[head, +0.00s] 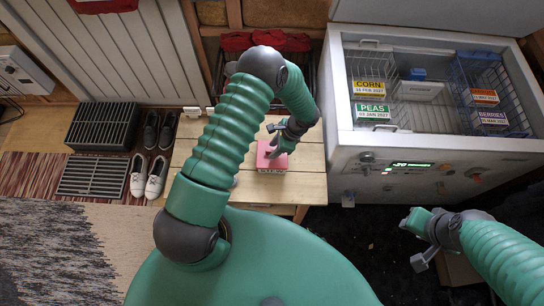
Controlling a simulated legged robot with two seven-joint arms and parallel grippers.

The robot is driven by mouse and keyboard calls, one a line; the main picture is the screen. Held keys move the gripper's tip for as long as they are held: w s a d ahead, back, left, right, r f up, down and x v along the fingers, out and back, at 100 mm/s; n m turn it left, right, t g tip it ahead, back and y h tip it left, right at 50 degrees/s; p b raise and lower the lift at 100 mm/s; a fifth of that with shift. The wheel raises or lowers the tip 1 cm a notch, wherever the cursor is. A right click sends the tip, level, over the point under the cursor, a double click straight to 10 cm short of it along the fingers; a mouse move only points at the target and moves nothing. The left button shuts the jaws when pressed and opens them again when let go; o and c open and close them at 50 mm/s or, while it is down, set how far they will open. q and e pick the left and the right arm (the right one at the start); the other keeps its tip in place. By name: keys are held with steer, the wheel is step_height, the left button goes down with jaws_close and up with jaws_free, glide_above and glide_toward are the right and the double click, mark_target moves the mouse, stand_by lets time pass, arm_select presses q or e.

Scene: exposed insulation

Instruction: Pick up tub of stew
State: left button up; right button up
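A small pinkish-red tub (266,162) with a pale label along its front edge sits on the wooden bench (305,186). The label is too small to read for certain. My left gripper (276,142) is over the back right part of the tub, at or just above its top. Its fingers are small and partly hidden by the wrist, so I cannot tell whether they grip the tub. My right gripper (413,243) is open and empty in front of the freezer, with its fingers well apart.
An open chest freezer (435,158) stands right of the bench, with wire baskets and labelled tubs reading corn, peas and berries. Shoes (148,176) and a dark slatted crate (103,126) are on the floor at left.

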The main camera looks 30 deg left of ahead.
arm_select(q)
steer(key=shift+f, duration=0.5)
jaws_close()
steer(key=shift+r, duration=0.1)
stand_by(0.9)
